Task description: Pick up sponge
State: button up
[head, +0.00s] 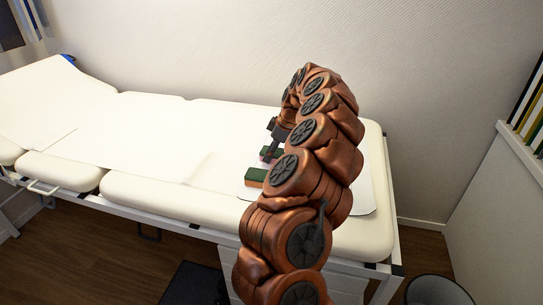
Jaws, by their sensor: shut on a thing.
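A sponge with a green top and a yellow-brown side (255,177) lies on the couch near its front edge. Just behind it is a second small block, green and pinkish (266,152), which looks like another sponge. My dark gripper (271,154) reaches down at this second block and is shut on it. The fingertips are small and partly hidden by my copper-coloured arm, so I cannot tell if the block is lifted off the surface.
The cream padded couch (140,190) has a sheet of white paper (140,143) over its left part. A wall stands behind it. A cabinet (497,210) is at the right, and a round bin (438,290) is on the floor. A dark box (192,284) sits at the front.

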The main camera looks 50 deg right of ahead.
jog(key=shift+r, duration=0.95)
jog(key=shift+s+a, duration=0.3)
jog(key=shift+s, duration=0.3)
jog(key=shift+s+a, duration=0.3)
jog(key=shift+s, duration=0.25)
jog(key=s+a, duration=0.2)
jog(key=s, duration=0.2)
jog(key=s+a+r, duration=0.1)
jog(key=s+a, duration=0.1)
jog(key=s, duration=0.2)
jog(key=s+a+b, duration=0.1)
jog(key=s+a, duration=0.1)
jog(key=s, duration=0.2)
jog(key=shift+r, duration=0.15)
